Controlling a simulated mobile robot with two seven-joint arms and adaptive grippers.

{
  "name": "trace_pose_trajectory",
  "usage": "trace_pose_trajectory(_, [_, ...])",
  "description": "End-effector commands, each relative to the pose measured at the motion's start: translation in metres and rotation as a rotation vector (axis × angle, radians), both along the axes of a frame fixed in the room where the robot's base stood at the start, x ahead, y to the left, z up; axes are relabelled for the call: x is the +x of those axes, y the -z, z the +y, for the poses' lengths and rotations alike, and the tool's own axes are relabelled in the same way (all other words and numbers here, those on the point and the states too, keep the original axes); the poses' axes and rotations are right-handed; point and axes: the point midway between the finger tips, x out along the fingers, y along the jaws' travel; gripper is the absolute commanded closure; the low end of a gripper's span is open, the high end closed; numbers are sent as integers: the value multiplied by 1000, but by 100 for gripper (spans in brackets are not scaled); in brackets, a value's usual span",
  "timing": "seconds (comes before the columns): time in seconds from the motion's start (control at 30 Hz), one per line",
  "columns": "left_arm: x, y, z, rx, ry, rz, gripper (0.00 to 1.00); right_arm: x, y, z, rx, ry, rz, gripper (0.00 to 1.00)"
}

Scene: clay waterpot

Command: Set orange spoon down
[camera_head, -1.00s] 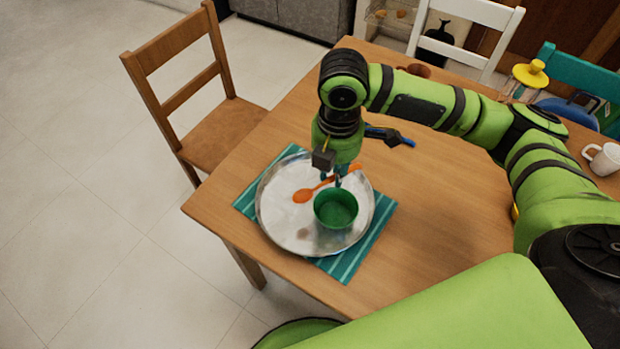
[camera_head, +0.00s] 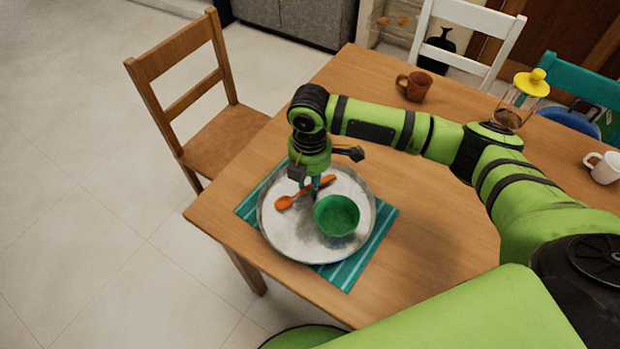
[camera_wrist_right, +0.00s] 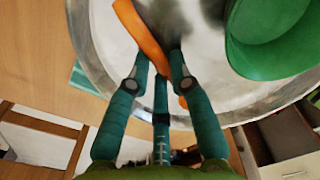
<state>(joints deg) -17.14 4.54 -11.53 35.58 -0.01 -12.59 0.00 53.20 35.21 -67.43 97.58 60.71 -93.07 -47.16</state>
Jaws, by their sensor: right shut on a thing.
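The orange spoon (camera_head: 285,202) is over the far-left part of the round metal tray (camera_head: 276,235). Its bowl points left and its handle right. My right gripper (camera_head: 314,190) points down at the spoon and is shut on its handle. In the right wrist view the orange handle (camera_wrist_right: 142,36) runs between the gripper's fingers (camera_wrist_right: 160,58). I cannot tell whether the spoon touches the tray. A green bowl (camera_head: 337,216) stands on the tray, right of and nearer than the spoon. My left gripper is out of view.
The tray lies on a teal striped placemat (camera_head: 346,274) near the wooden table's (camera_head: 440,215) corner. A brown mug (camera_head: 414,86), a yellow-topped jar (camera_head: 520,98) and a white mug (camera_head: 604,167) stand farther off. Chairs surround the table. The tray's front-left area is clear.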

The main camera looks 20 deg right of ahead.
Motion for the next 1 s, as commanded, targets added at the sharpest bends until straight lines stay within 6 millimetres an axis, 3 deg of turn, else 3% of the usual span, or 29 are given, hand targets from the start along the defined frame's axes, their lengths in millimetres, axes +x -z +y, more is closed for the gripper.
trace_pose_trajectory(0.17, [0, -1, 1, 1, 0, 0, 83, 0, 3, 0, 0, 1, 1, 97])
trace_pose_trajectory(0.2, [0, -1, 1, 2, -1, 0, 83, 0, 3, 0, 0, 0, 0, 62])
trace_pose_trajectory(0.23, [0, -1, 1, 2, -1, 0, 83, 0, 3, 0, 0, 0, 0, 55])
trace_pose_trajectory(0.67, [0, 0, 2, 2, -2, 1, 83, 1, -5, 0, 0, 1, -2, 55])
trace_pose_trajectory(1.0, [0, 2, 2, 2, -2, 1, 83, 1, -72, 0, 1, 1, -5, 55])
